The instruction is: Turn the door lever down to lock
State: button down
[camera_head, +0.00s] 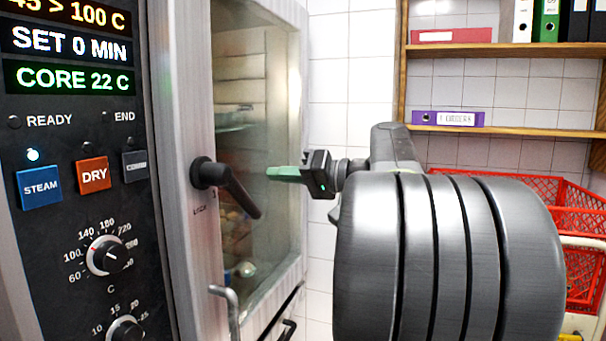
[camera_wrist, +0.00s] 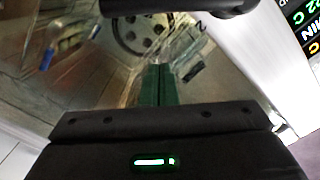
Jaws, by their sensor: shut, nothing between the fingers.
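The black door lever (camera_head: 238,192) is on the steel frame at the left of the glass oven door (camera_head: 258,120). It slants down to the right from its round hub, above small LOCK lettering. My gripper (camera_head: 269,173) is just right of the lever, about level with the hub, with its green fingers pointing left. In the wrist view, the fingers of my gripper (camera_wrist: 158,68) are shut together and empty. The dark lever (camera_wrist: 180,6) crosses the top edge there, beyond the fingertips, and a gap shows between them. Part of the lever is cut off in that view.
The control panel (camera_head: 75,185) with buttons and knobs stands left of the door. A steel handle (camera_head: 230,305) sticks out below the lever. Red crates (camera_head: 580,200) and a wooden shelf (camera_head: 500,129) with binders are at the right.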

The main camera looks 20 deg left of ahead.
jog(key=s+a+f, duration=0.2)
jog(key=f, duration=0.1)
jog(key=shift+s+a, duration=0.3)
jog(key=shift+s, duration=0.05)
dwell(0.3)
